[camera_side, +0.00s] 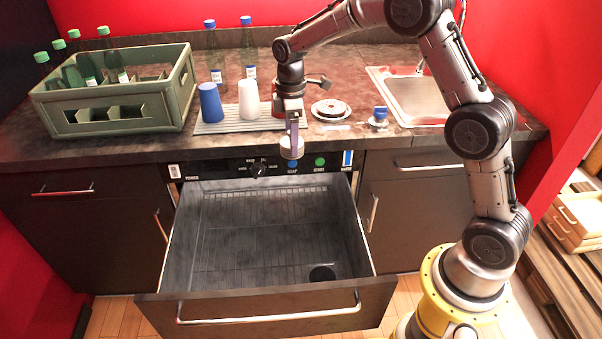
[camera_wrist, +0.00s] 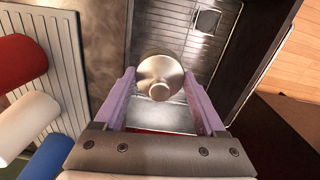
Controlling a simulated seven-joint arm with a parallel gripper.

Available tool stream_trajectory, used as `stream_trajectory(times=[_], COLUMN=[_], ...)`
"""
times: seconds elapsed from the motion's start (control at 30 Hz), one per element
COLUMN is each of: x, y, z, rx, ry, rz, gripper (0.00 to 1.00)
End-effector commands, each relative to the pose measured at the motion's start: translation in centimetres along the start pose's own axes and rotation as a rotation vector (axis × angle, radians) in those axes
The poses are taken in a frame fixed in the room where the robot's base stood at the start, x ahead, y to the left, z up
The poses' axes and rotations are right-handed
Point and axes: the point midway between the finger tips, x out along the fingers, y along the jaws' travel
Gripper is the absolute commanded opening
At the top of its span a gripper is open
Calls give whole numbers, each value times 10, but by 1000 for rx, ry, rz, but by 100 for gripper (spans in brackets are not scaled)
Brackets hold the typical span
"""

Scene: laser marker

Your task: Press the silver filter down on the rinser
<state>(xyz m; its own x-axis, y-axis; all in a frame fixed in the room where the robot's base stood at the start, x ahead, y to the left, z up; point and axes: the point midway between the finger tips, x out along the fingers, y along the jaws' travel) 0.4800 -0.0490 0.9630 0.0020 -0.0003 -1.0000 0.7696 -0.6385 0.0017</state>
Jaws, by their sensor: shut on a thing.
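My gripper (camera_side: 292,135) is shut on the silver filter (camera_side: 291,150), a round metal piece with a small knob. In the wrist view the filter (camera_wrist: 160,74) sits between the two purple fingers. It hangs in the air in front of the counter edge, above the back of the pulled-out drawer of the rinser (camera_side: 265,310). The drawer floor is grey and ribbed, with a dark round spot (camera_side: 322,273) near its front right. In the wrist view a dark square-framed patch (camera_wrist: 207,21) shows on the drawer floor.
A control panel (camera_side: 225,169) with a knob and buttons runs under the counter edge. The drawer interior is mostly clear.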

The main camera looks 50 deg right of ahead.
Motion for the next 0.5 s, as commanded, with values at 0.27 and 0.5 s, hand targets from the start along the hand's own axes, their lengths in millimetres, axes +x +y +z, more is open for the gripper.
stream_trajectory(times=[0.27, 0.5], x=[-64, -97], y=[90, 146], z=[32, 83], rx=[-254, -316], ry=[1, 0], rz=[4, 2], gripper=[15, 15])
